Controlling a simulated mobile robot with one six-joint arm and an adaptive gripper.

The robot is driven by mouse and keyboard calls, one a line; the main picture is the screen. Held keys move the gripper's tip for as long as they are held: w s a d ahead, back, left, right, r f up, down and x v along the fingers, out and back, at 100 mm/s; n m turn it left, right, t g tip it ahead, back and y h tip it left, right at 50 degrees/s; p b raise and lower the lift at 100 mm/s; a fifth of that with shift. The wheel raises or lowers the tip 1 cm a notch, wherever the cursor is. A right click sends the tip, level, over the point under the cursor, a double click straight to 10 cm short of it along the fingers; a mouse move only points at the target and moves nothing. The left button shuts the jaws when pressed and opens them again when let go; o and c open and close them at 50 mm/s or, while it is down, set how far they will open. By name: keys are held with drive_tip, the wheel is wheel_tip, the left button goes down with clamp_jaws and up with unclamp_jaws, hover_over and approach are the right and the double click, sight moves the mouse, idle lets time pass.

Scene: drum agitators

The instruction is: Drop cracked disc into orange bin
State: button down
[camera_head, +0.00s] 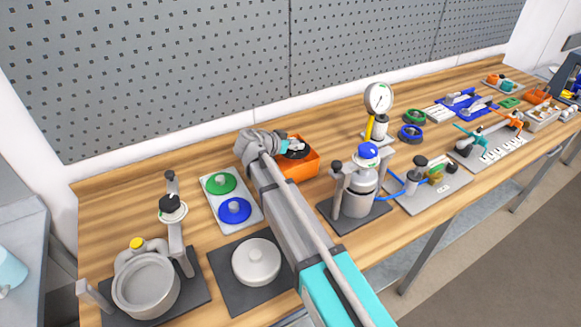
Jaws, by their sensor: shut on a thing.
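The orange bin (301,167) stands on the wooden bench near the middle of the picture. My gripper (290,146) is at the end of my arm, over the bin's far left part. It is shut on a dark disc (296,153), which shows just above or inside the bin's opening. I cannot tell whether the disc touches the bin. Cracks on the disc are too small to make out. My arm hides the left side of the bin.
Left of my arm, a pale tray (213,188) holds a green disc (221,183) and a blue disc (234,210). A metal pot (146,286) and a white lid (256,262) sit in front. A pressure vessel (358,190) and gauge (379,98) stand right of the bin.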

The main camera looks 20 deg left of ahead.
idle(0.3)
drive_tip(key=shift+c, duration=1.4)
unclamp_jaws()
